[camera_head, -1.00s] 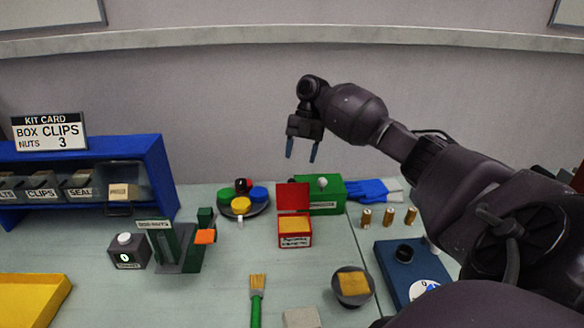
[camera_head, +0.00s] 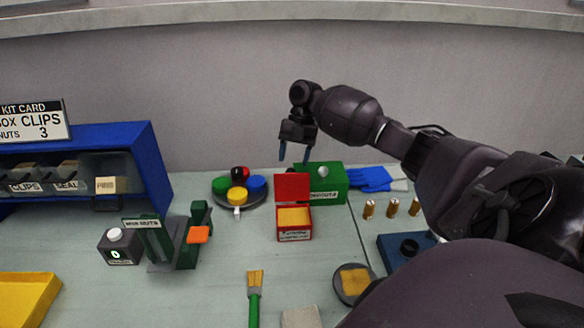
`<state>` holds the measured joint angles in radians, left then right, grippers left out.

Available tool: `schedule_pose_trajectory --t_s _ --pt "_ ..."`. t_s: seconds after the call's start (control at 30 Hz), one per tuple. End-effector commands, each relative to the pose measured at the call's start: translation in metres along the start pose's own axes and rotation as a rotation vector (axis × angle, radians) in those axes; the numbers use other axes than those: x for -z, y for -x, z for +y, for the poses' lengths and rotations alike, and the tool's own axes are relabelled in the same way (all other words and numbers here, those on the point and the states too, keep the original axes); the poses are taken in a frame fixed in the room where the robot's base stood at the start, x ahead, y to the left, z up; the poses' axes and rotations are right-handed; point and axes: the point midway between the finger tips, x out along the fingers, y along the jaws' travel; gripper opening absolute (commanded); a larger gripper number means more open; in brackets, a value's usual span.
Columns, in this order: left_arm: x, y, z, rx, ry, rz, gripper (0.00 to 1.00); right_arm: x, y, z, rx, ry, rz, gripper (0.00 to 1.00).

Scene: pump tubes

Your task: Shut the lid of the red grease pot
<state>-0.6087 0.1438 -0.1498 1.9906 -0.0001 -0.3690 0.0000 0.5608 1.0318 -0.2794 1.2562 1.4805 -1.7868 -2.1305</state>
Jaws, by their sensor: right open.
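The red grease pot (camera_head: 294,236) stands on the bench in the middle of the view, with yellow grease (camera_head: 294,217) showing inside. Its red lid (camera_head: 292,186) stands upright at the back edge, open. My right gripper (camera_head: 294,153) is open and empty, above and just behind the lid in the picture, fingers pointing down. I cannot tell the exact gap between fingertips and lid. My left gripper is not in view.
A green box (camera_head: 326,184) with a pale knob stands right behind the pot. A plate with coloured caps (camera_head: 240,190) is to the left. Brass cylinders (camera_head: 392,207) stand to the right. A brush (camera_head: 254,300) lies in front.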

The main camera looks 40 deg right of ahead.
Motion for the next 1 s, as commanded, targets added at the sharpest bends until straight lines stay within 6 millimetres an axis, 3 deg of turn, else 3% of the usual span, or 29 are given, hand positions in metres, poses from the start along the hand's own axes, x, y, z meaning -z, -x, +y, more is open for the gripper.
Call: schedule_pose_trajectory --t_s 0.1,0.3,0.67,1.0 --pt "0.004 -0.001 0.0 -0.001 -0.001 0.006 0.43 0.001 -0.017 0.0 0.0 0.0 0.002 0.56" --pt "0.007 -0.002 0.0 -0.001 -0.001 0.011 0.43 0.0 -0.033 0.0 0.0 0.0 0.001 0.56" --pt "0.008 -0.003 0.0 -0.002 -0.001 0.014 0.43 0.0 -0.036 0.0 0.0 0.001 0.0 0.55" --pt "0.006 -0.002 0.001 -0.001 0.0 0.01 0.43 0.0 -0.035 0.0 0.0 0.0 0.0 0.03"
